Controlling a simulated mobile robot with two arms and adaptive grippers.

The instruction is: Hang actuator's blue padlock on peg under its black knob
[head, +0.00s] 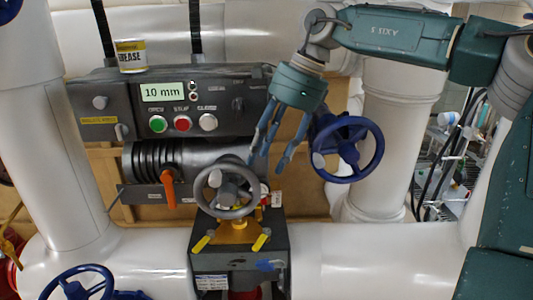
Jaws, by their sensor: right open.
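The actuator (222,117) is a dark grey box with a lit "10 mm" display and green, red and white buttons. A small dark shape on its right face (238,104) may be the black knob; I cannot make out a peg under it. A small blue item (268,265) on the dark block below the grey handwheel may be the blue padlock; its shape is unclear. My right gripper (268,164) is open and empty, pointing down in front of the actuator's right end, right of and above the grey handwheel. My left gripper is not in view.
A grey handwheel (227,191) and orange lever (168,186) sit below the actuator. A blue handwheel (347,149) is close right of my right gripper. Another blue wheel (78,283) is bottom left. A grease can (131,56) stands on top. White pipes surround the space.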

